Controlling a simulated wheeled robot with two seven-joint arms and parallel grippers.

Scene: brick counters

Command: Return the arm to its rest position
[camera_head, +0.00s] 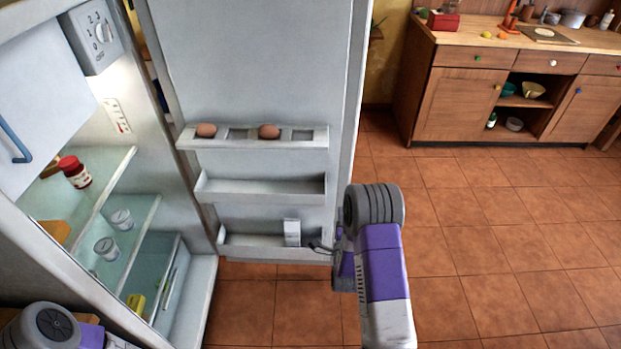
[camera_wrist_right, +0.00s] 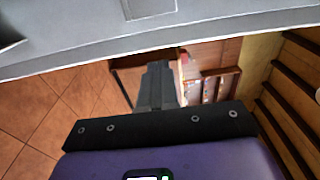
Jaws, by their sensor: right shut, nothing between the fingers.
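My right arm, purple and grey, comes up from the bottom of the head view, right of centre. My right gripper (camera_head: 318,247) shows small and dark beside the lower edge of the open fridge door (camera_head: 250,65). In the right wrist view its fingers (camera_wrist_right: 156,85) are together, with nothing between them. The pale door panel (camera_wrist_right: 200,38) spans the top of that view, close to the fingertips; I cannot tell whether they touch. Part of my left arm shows at the bottom left of the head view; its gripper is out of view.
The open fridge stands at left, with a red-lidded jar (camera_head: 75,172) and white cups (camera_head: 106,248) on glass shelves. The door racks hold two eggs (camera_head: 269,131) and a small white carton (camera_head: 292,232). A wooden counter (camera_head: 470,100) stands far right. The tiled floor between is clear.

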